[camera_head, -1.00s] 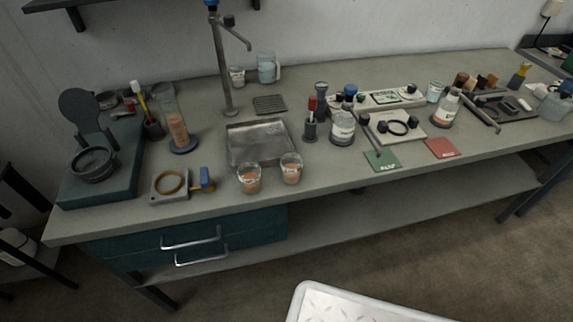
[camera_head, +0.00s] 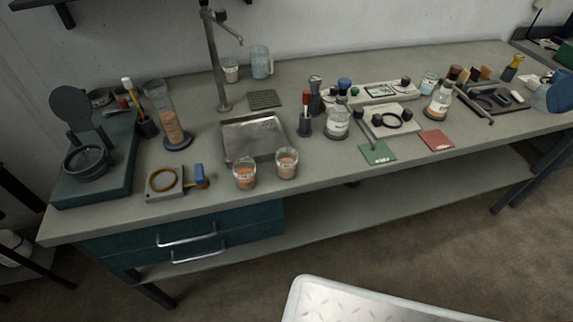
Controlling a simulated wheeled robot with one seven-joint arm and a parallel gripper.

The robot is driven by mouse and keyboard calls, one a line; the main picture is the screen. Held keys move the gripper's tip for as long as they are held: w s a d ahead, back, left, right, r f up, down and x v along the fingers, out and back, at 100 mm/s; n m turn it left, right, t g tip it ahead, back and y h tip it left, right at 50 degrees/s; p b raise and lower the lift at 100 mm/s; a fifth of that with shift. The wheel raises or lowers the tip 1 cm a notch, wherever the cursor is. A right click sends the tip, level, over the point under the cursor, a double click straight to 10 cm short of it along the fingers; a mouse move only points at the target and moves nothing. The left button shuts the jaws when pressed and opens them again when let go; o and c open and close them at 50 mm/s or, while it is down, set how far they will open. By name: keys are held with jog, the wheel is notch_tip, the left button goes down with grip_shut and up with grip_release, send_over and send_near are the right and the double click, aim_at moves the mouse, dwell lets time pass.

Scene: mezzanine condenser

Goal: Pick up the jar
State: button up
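Several glass vessels stand on the long grey workbench (camera_head: 330,178); I cannot tell which one is the jar. A clear labelled glass jar (camera_head: 338,124) with dark contents stands right of centre. Two small open glasses with orange contents stand near the front edge, the left glass (camera_head: 245,177) and the right glass (camera_head: 286,164). A cup (camera_head: 230,71) and a clear pitcher (camera_head: 262,63) stand at the back. My gripper is not in view.
A metal tray (camera_head: 243,153) lies behind the two glasses, near a tall tap stand (camera_head: 217,75). A tall cylinder (camera_head: 170,126) and a teal-based instrument (camera_head: 105,175) stand left. Green (camera_head: 378,153) and red (camera_head: 436,140) squares lie at the front. A blue shape (camera_head: 561,92) shows at the right edge.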

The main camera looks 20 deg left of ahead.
aim_at(293, 170)
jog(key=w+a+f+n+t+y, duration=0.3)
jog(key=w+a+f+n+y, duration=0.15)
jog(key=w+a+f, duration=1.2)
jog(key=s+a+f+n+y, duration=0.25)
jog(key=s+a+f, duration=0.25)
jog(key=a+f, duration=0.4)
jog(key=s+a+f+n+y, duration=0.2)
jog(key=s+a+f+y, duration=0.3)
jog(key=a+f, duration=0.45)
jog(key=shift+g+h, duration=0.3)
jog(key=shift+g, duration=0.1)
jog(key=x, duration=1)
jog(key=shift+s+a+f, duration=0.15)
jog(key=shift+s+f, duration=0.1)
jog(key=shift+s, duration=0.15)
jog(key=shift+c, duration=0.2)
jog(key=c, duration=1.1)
